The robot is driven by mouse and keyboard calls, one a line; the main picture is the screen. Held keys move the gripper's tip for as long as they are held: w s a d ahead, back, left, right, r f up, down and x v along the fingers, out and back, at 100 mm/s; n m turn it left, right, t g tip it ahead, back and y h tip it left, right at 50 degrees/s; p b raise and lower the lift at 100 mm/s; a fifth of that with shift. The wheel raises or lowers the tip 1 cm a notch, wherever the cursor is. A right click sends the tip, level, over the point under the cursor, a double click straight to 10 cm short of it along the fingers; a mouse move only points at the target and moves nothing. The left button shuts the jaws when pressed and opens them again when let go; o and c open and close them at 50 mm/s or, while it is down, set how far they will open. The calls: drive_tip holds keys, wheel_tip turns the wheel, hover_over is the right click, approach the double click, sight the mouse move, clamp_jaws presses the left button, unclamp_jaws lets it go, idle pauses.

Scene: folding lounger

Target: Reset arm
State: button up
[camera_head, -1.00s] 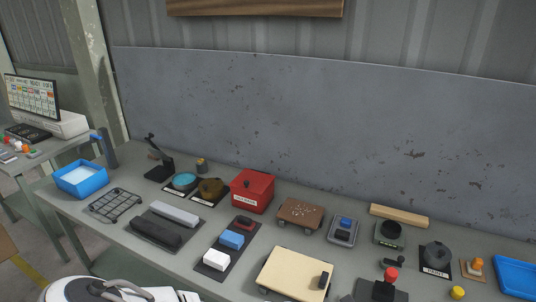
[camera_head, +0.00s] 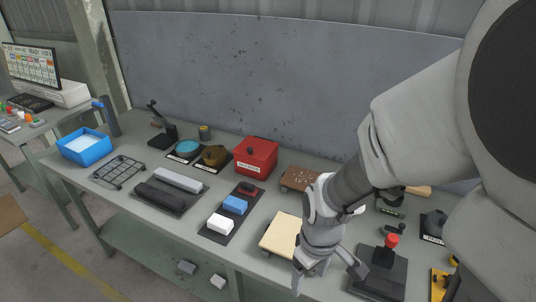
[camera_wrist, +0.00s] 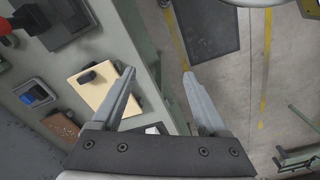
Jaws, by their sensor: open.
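My gripper (camera_head: 328,277) is in front of the workbench's (camera_head: 142,209) front edge, at the lower right of the head view. My arm reaches down to it from the upper right. In the wrist view my gripper (camera_wrist: 158,72) has its two fingers spread wide apart with nothing between them. The tan board (camera_wrist: 102,88) lies on the bench to the left of the fingers. In the head view my gripper partly covers the same board (camera_head: 280,236).
A red box (camera_head: 256,158), a blue bin (camera_head: 84,147) and a mat with white, blue and red blocks (camera_head: 213,237) stand on the bench. A joystick (camera_head: 383,257) is right of my gripper. The wrist view shows open floor (camera_wrist: 225,100) beyond the bench edge.

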drive_tip(key=s+d+r+m+t, duration=0.2)
drive_tip(key=d+r+m, duration=0.1)
drive_tip(key=r, duration=0.6)
drive_tip(key=s+d+r+m+t, duration=0.2)
drive_tip(key=r+m+t, duration=0.1)
drive_tip(key=r, duration=0.7)
drive_tip(key=shift+d+r+m+b, duration=0.2)
drive_tip(key=shift+d+m+b, duration=0.2)
drive_tip(key=shift+m, duration=0.4)
